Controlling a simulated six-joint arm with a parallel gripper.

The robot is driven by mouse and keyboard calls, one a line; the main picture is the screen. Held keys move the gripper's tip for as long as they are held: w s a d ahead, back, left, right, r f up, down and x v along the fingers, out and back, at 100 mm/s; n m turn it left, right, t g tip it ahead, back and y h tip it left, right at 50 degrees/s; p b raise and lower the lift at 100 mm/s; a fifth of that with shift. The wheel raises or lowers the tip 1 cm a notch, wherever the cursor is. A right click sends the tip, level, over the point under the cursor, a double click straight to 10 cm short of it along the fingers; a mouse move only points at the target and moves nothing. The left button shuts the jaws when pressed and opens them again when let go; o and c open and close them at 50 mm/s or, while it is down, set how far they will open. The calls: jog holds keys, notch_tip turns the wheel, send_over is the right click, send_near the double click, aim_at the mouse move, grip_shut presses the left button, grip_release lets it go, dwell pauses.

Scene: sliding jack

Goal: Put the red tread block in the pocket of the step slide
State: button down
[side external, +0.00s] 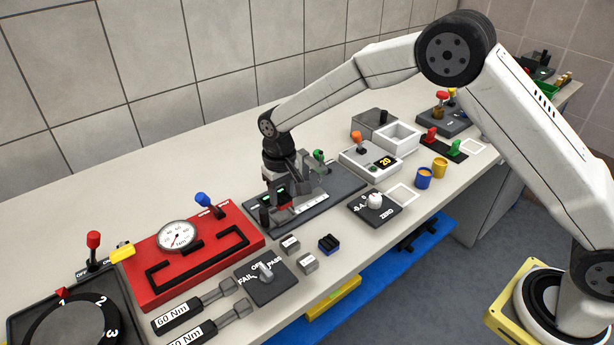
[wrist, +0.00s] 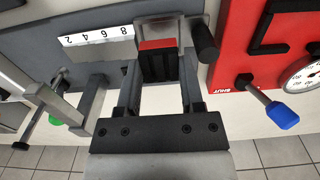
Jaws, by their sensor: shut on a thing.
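The red tread block (wrist: 158,62) is between my gripper's two fingers in the wrist view. It has a black ribbed top and a red edge. My gripper (wrist: 160,88) is shut on it; in the side view my gripper (side external: 285,200) is low over the step slide. The step slide has a dark grey base (side external: 345,186) with a white numbered scale (wrist: 98,36). Its grey carriage (wrist: 183,22) with a black knob (wrist: 205,42) is right at the block's far end.
A red panel (side external: 150,275) with a gauge and blue-tipped lever (wrist: 282,115) stands close beside the slide. A green-knobbed lever (side external: 319,158) stands behind the gripper.

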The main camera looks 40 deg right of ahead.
aim_at(281, 196)
jog(key=shift+w+f, duration=0.2)
jog(key=shift+f, duration=1.55)
jog(key=shift+f, duration=0.15)
jog(key=c, duration=0.5)
grip_release()
notch_tip(281, 196, up, 12)
jog(key=shift+r, duration=0.15)
